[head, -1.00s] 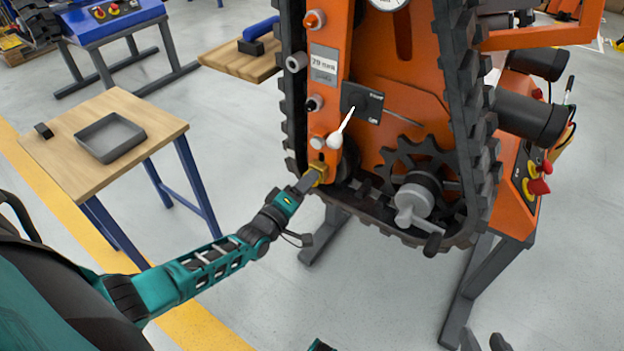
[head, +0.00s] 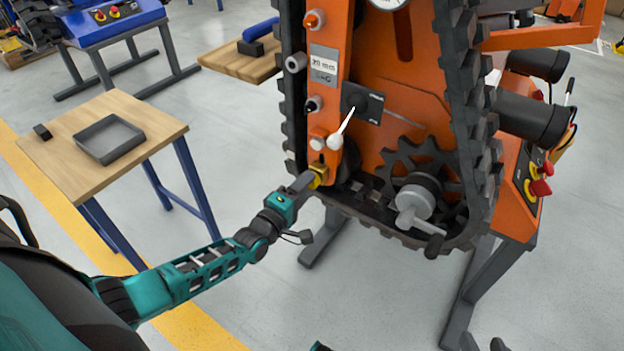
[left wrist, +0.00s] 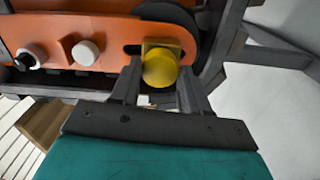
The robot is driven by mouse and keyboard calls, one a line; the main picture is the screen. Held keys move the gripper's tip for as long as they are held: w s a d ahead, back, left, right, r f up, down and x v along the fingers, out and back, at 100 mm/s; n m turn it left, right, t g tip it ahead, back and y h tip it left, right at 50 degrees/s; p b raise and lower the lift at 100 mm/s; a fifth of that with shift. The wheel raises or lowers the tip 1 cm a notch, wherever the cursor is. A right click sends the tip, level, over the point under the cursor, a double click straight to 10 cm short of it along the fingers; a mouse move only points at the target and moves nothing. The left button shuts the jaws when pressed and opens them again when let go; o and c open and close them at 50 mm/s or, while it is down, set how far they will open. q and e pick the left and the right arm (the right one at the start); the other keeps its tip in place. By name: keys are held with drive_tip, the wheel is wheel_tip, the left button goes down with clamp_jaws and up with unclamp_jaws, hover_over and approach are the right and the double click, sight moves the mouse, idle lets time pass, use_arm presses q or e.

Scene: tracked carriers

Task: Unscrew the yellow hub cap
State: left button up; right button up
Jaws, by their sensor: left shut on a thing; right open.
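The yellow hub cap (head: 316,182) is at the lower end of the orange carrier frame (head: 327,130). In the left wrist view the cap (left wrist: 159,70) is a round yellow piece in front of a yellow block (left wrist: 165,44) by a dark slot. My left gripper (head: 309,181) is shut on the cap, with one finger on either side (left wrist: 160,78). I cannot tell whether the cap is still threaded on.
A black track (head: 466,120) runs round the carrier, with a toothed sprocket (head: 410,160) and a grey crank (head: 412,200). A white-knobbed lever (head: 336,140) sits just above the cap. A wooden table (head: 75,165) with a grey tray (head: 108,138) stands at left.

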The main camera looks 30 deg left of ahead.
use_arm(q)
drive_tip(key=shift+s, duration=0.15)
drive_tip(key=shift+s+a+p, duration=0.1)
drive_tip(key=shift+s+p, duration=0.55)
drive_tip(key=shift+s, duration=0.6)
drive_tip(key=shift+s+a+p, duration=0.15)
drive_tip(key=shift+s+p, duration=0.5)
drive_tip(key=shift+s, duration=1.1)
